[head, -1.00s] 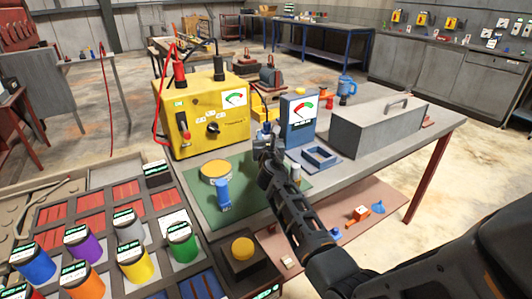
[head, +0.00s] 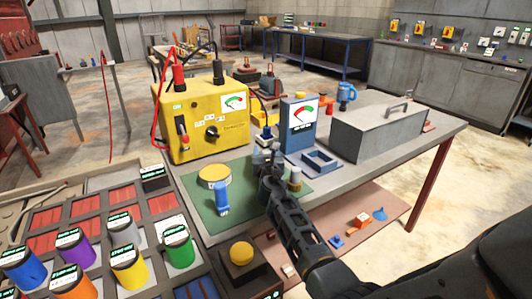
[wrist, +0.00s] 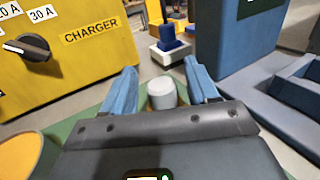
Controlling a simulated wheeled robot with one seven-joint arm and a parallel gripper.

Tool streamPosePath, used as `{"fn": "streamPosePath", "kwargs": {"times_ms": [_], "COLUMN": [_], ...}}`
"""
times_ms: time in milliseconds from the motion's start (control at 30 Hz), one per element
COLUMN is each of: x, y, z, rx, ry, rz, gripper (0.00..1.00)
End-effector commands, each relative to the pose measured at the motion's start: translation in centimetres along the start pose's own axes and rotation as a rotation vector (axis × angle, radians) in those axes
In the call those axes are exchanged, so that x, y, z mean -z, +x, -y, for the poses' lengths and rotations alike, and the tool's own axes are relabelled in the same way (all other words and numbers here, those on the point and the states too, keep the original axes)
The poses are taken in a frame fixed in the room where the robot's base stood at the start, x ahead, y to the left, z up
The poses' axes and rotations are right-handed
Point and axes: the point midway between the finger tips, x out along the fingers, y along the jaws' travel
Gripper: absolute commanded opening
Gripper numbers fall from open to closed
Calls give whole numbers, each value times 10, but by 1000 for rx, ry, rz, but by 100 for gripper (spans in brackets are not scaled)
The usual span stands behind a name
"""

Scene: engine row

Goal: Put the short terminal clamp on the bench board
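My gripper (head: 266,156) is low over the green mat (head: 232,222) on the bench, between the yellow charger and a blue meter. In the wrist view its two blue fingers (wrist: 161,82) stand apart. A short pale grey cylinder (wrist: 161,95) is upright between them, with a gap on each side. A blue block on a white base (wrist: 171,47) stands just beyond. I cannot tell for sure which piece is the short terminal clamp. The green mat may be the bench board. A round yellow disc (head: 214,173) and a blue cylinder (head: 221,199) are on it.
The yellow charger (head: 202,125) stands behind left, the blue meter (head: 298,125) behind right. A blue tray (head: 318,160) and a grey toolbox (head: 375,132) are to the right. Several coloured cylinders (head: 178,246) stand at front left, near a yellow button (head: 241,253).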

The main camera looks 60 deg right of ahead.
Motion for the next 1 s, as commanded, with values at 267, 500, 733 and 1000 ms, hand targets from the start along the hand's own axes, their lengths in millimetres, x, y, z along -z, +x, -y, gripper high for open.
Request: {"fn": "streamPosePath", "kwargs": {"times_ms": [267,500,733,1000], "x": [-2,-2,-2,-2], "y": [0,-26,-73,-112], "z": [0,-1,-1,0], "rx": [0,-2,-2,-1], "ry": [0,0,-1,0], "rz": [0,-2,-2,0], "gripper": [60,60,60,60]}}
